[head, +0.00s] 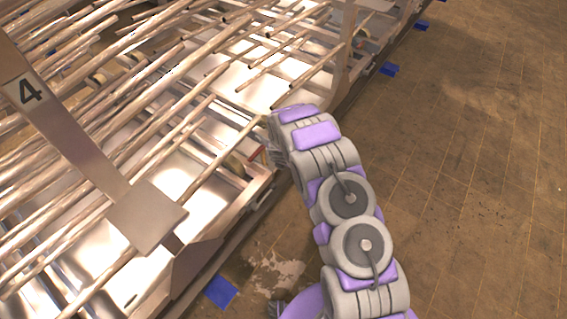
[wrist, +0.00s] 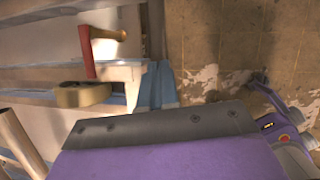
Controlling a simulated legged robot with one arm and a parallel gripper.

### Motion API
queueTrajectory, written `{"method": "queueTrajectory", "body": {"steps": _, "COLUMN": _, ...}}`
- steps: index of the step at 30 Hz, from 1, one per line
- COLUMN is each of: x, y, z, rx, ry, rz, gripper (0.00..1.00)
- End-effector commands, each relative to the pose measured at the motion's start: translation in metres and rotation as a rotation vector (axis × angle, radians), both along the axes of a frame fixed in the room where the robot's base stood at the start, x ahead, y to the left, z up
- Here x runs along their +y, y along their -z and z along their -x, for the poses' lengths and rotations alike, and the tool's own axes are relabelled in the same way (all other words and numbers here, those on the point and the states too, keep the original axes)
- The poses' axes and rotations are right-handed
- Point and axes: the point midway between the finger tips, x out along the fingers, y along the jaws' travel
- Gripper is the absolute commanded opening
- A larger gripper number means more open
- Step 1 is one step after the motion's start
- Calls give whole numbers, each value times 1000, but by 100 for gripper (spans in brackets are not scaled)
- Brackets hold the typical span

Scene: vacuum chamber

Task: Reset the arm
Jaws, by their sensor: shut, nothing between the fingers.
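My arm (head: 345,205), grey and purple, reaches from the bottom of the head view up to the edge of a metal rack. My gripper (head: 276,150) is at its far end, beside the rack's right edge and mostly hidden behind the arm's last link. In the wrist view my gripper (wrist: 160,132) fills the bottom as a dark plate with a purple body. It is shut and nothing shows in it.
The metal rack (head: 150,212) with many long rods fills the left of the head view. A beam marked 4 (head: 62,125) crosses it. Blue patches (head: 220,291) mark the floor along its edge. The brown tiled floor (head: 480,170) to the right is clear.

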Motion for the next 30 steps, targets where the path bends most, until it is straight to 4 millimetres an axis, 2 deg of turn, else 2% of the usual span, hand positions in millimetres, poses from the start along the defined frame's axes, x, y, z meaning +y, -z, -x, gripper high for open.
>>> {"method": "queueTrajectory", "body": {"steps": 12, "x": 1, "y": 0, "z": 0, "rx": 0, "ry": 1, "rz": 1, "gripper": 0}}
{"method": "queueTrajectory", "body": {"steps": 16, "x": -7, "y": -12, "z": -1, "rx": -7, "ry": 45, "rz": 2, "gripper": 0}}
{"method": "queueTrajectory", "body": {"steps": 19, "x": -25, "y": -37, "z": -2, "rx": -24, "ry": 145, "rz": 2, "gripper": 0}}
{"method": "queueTrajectory", "body": {"steps": 23, "x": -53, "y": -85, "z": 1, "rx": -59, "ry": 336, "rz": -12, "gripper": 0}}
{"method": "queueTrajectory", "body": {"steps": 30, "x": -102, "y": -165, "z": 33, "rx": -106, "ry": 705, "rz": -45, "gripper": 0}}
